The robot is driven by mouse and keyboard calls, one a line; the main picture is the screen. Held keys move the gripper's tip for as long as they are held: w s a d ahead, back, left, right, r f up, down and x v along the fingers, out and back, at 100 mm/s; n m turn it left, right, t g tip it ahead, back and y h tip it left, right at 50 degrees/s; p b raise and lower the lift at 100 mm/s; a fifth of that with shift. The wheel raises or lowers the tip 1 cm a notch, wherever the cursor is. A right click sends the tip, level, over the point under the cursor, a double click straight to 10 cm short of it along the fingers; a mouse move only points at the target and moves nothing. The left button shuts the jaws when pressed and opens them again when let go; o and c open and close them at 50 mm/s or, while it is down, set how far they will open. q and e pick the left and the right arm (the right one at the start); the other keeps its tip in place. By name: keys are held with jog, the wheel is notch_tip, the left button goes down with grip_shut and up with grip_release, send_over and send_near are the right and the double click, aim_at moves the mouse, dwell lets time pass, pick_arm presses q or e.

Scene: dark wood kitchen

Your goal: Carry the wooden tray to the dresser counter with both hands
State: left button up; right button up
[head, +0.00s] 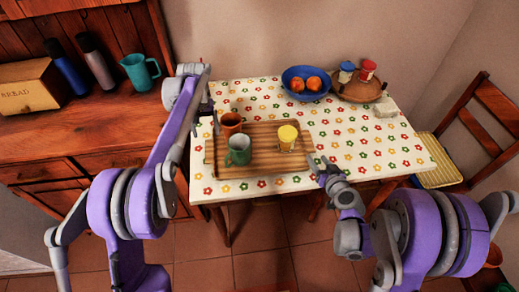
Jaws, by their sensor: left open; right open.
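The wooden tray (262,168) lies on the table with the flowered cloth. It bears an orange-brown mug (231,121), a green mug (239,156) and a glass of yellow drink (287,143). My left gripper (212,118) is open at the tray's left side, near its back left corner; its fingers are small and partly hidden by the arm. My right gripper (316,165) is open by the tray's right edge, towards the front. I cannot tell whether either touches the tray. The dresser counter (90,122) is at the left.
The counter holds a bread box (28,90), a blue bottle (66,68), a grey bottle (96,62) and a teal jug (139,72). Its front part is clear. A chair (480,125) is at the right.

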aim_at(210, 146)
pick_arm(q)
notch_tip(210, 146, down, 8)
jog(key=shift+r, duration=0.2)
pick_arm(e)
jog(key=x, duration=0.7)
jog(key=shift+w+a+f, duration=0.1)
jog(key=shift+w+f, duration=0.05)
jog(key=shift+w, duration=0.15)
pick_arm(q)
jog(key=c, duration=0.9)
pick_arm(e)
jog(key=c, duration=0.9)
pick_arm(q)
grip_shut()
pick_arm(e)
grip_shut()
